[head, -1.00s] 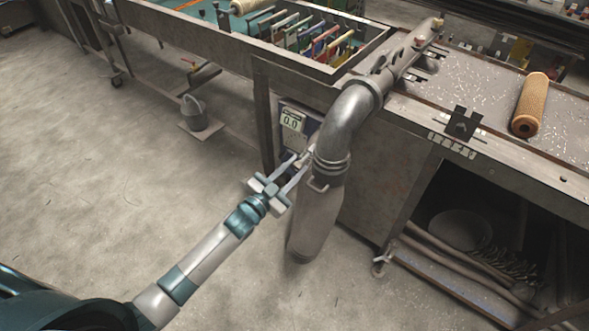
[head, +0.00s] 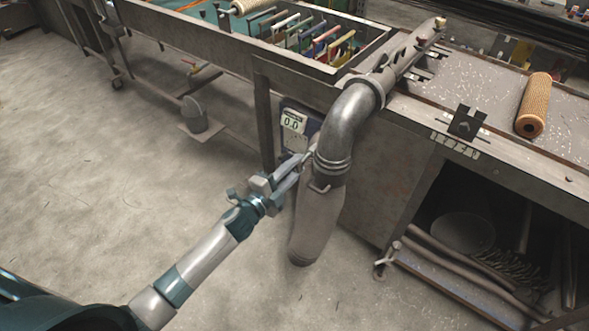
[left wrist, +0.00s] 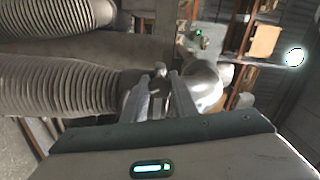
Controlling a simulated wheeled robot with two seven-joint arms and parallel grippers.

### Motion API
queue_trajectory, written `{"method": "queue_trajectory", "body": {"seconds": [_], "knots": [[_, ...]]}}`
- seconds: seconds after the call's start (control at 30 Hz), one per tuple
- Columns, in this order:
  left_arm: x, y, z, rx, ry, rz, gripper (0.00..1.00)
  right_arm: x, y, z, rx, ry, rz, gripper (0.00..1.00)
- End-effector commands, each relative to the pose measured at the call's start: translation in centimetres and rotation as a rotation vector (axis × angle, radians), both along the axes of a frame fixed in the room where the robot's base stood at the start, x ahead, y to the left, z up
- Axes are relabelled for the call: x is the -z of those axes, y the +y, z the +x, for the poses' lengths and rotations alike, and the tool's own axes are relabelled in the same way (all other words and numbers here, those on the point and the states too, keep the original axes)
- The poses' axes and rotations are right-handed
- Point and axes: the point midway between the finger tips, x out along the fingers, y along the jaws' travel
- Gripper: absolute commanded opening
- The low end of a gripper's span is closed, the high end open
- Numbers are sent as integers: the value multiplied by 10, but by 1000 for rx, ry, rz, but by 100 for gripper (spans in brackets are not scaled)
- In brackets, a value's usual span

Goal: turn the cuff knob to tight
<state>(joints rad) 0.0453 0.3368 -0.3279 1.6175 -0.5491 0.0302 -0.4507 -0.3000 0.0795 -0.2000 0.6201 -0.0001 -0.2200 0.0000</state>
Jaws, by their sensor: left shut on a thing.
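The metal cuff (head: 333,166) is a set of grey rings where the bent pipe (head: 350,118) meets the hanging grey sleeve (head: 318,222). My left gripper (head: 305,160) is at the left side of the cuff, its two fingers drawn together and shut on the small cuff knob. The fingers largely hide the knob in the head view. In the left wrist view a small light piece, which looks like the knob (left wrist: 160,68), shows at the fingertips. I cannot read the knob's setting. My right gripper is not in view.
The metal bench (head: 385,195) stands right of the sleeve. A tan mesh tube (head: 534,106) lies on the bench top. Open floor lies at left.

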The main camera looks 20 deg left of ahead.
Motion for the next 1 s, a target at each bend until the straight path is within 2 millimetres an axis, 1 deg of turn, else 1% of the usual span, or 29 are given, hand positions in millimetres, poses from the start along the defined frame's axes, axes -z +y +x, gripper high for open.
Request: {"method": "queue_trajectory", "body": {"seconds": [0.2,0.4,0.93,0.97,1.0], "knots": [[-1,0,0,1,-54,141,3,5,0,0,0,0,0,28],[-1,0,0,1,-80,218,3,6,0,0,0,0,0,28],[-2,1,0,0,-90,244,3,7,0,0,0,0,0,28],[-2,1,0,0,-90,244,33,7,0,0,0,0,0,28],[-2,1,0,0,-90,244,42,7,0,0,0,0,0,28]]}}
